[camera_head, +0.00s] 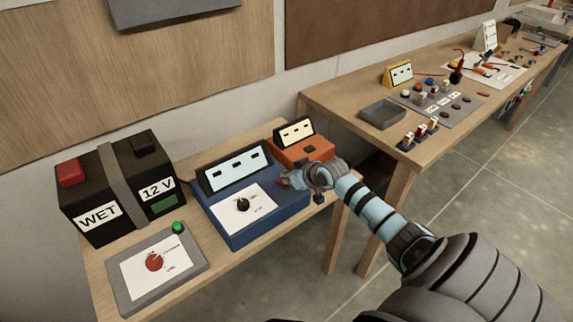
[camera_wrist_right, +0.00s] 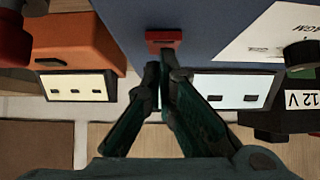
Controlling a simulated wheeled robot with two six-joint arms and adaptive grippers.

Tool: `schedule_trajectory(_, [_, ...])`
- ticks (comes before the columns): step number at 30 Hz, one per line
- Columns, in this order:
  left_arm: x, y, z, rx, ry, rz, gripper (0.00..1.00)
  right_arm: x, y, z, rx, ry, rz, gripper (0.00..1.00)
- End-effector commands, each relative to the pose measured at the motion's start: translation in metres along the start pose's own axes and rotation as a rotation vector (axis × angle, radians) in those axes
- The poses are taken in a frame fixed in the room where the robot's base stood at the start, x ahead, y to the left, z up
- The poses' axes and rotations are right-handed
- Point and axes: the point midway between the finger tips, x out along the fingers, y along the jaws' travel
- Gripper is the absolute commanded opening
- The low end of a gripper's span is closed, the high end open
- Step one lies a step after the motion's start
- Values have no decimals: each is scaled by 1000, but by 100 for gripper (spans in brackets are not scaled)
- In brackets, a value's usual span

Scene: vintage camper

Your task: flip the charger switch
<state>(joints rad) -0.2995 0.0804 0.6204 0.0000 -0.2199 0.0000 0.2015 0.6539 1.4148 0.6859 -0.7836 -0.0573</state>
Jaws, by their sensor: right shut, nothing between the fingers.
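The charger is a blue box (camera_head: 262,226) on the near bench, with a pale display and a black knob (camera_head: 243,204) on a white label. A small red switch (camera_wrist_right: 163,38) shows on the blue face (camera_wrist_right: 125,14) in the wrist view. My right gripper (camera_head: 289,180) is over the charger's right side in the head view. Its fingers are shut and empty. In the wrist view the fingertips (camera_wrist_right: 162,58) are just below the red switch; I cannot tell whether they touch it. The switch is not discernible in the head view. My left gripper is not in view.
An orange box (camera_head: 290,151) with a display stands close to the charger's right. A black 12 V battery (camera_head: 112,222) and a grey panel (camera_head: 120,290) with a red knob are to the left. A second bench (camera_head: 330,97) stands to the right.

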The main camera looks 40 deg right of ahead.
Motion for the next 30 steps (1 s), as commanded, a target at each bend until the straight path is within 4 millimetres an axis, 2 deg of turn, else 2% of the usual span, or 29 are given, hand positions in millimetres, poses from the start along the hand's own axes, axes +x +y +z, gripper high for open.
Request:
schedule_trajectory(7, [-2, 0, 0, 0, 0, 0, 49, -1, 0, -1, 0, 0, 0, 0])
schedule_trajectory(11, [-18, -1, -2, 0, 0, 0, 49, -11, 0, -14, 1, 1, 0, 0])
schedule_trajectory(15, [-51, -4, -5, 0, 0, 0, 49, -31, 1, -40, 2, 1, 2, 0])
schedule_trajectory(24, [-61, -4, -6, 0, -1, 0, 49, -95, 2, -47, -5, -1, 3, 0])
schedule_trajectory(30, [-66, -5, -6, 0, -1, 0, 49, -119, 2, -51, -1, -2, 3, 0])
